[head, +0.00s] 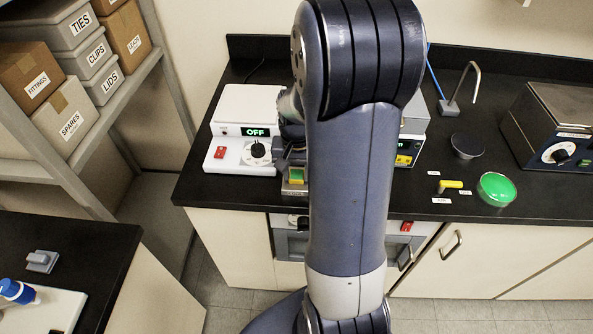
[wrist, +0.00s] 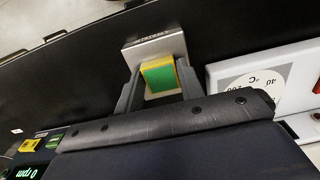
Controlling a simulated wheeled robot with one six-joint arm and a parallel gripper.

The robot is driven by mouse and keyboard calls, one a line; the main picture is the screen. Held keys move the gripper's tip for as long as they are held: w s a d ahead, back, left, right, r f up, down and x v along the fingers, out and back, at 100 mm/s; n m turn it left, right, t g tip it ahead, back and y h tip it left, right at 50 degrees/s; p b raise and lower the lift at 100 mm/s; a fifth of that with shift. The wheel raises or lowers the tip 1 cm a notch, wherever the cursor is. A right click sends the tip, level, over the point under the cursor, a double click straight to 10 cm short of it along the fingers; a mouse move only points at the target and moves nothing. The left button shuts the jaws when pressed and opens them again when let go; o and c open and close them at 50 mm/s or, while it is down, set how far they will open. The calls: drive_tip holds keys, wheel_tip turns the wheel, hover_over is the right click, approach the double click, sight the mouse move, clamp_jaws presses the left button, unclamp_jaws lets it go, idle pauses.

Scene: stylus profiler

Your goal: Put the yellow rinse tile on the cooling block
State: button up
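The yellow rinse tile (wrist: 144,82) has a green face and yellow edges. It shows between the two fingers of my gripper (wrist: 158,82) in the wrist view, with no clear gap on either side. My gripper looks shut on it. The tile also shows in the head view (head: 296,181), beside my arm. A silver metal block with a label, which looks like the cooling block (wrist: 152,49), lies right below the tile on the black bench. I cannot tell whether the tile touches the block. My arm hides most of my gripper in the head view.
A white device with an OFF display (head: 255,131) and a dial stands just left of my gripper. The bench's front edge is close to the block.

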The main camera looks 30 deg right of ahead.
sight(297, 176)
drive_tip(key=o, duration=0.4)
drive_tip(key=shift+c, duration=0.2)
wheel_tip(297, 176, up, 12)
drive_tip(key=shift+r, duration=0.2)
idle(0.3)
wheel_tip(297, 176, down, 13)
drive_tip(key=shift+r, duration=2.3)
drive_tip(key=shift+f, duration=0.1)
